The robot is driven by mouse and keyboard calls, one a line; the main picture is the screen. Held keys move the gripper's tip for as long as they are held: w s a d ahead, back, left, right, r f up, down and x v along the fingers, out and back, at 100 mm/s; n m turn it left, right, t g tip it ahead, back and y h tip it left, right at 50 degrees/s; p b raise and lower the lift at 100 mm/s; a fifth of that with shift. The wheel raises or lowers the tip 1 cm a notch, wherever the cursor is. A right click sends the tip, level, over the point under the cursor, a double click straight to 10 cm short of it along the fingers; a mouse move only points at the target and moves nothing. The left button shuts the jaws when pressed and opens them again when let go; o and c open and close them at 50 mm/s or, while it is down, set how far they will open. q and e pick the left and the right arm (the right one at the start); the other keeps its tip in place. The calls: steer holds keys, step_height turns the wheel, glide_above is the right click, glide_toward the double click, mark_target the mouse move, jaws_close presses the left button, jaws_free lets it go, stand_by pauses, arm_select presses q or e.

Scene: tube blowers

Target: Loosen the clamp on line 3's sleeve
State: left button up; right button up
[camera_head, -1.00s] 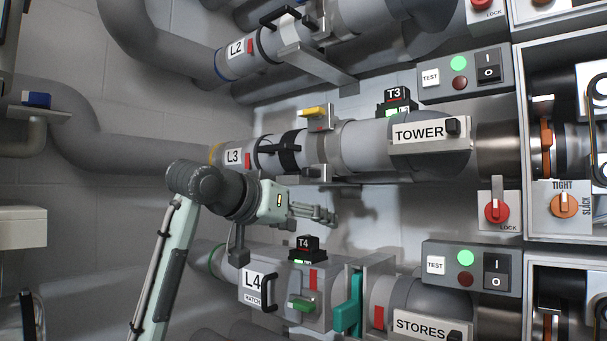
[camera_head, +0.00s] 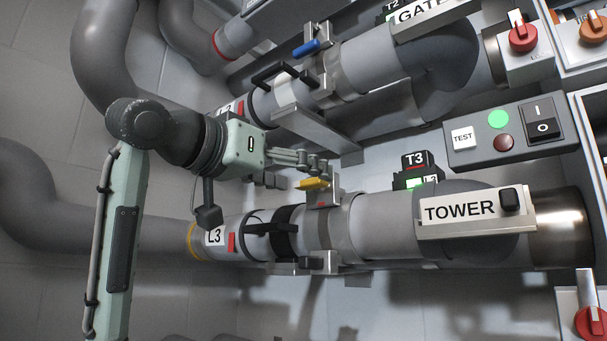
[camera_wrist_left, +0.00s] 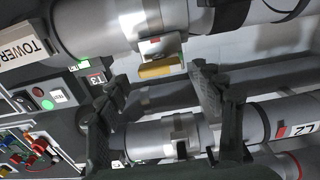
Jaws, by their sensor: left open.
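Line 3's pipe carries the L3 label (camera_head: 215,236), a black band with a handle (camera_head: 283,232) and a metal clamp (camera_head: 323,225) with a yellow lever (camera_head: 313,184) on top. My left gripper (camera_head: 322,166) is just above the yellow lever in the head view, fingers pointing right. In the left wrist view the yellow lever (camera_wrist_left: 160,70) lies beyond the open, empty fingers (camera_wrist_left: 165,105), apart from them and between their directions. Whether a fingertip touches it in the head view, I cannot tell. My right gripper is not in view.
Line 2's pipe with a blue lever (camera_head: 305,48) runs close above my gripper; its bracket (camera_head: 315,128) is near the fingers. The T3 box (camera_head: 415,170) and TOWER sign (camera_head: 472,207) stand to the right. A TEST panel (camera_head: 505,132) is farther right.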

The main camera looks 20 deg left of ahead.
arm_select(q)
steer(key=shift+x, duration=0.9)
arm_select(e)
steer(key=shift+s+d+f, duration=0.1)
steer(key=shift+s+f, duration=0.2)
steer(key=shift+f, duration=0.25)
arm_select(q)
steer(key=c, duration=1.2)
steer(key=shift+o, duration=0.2)
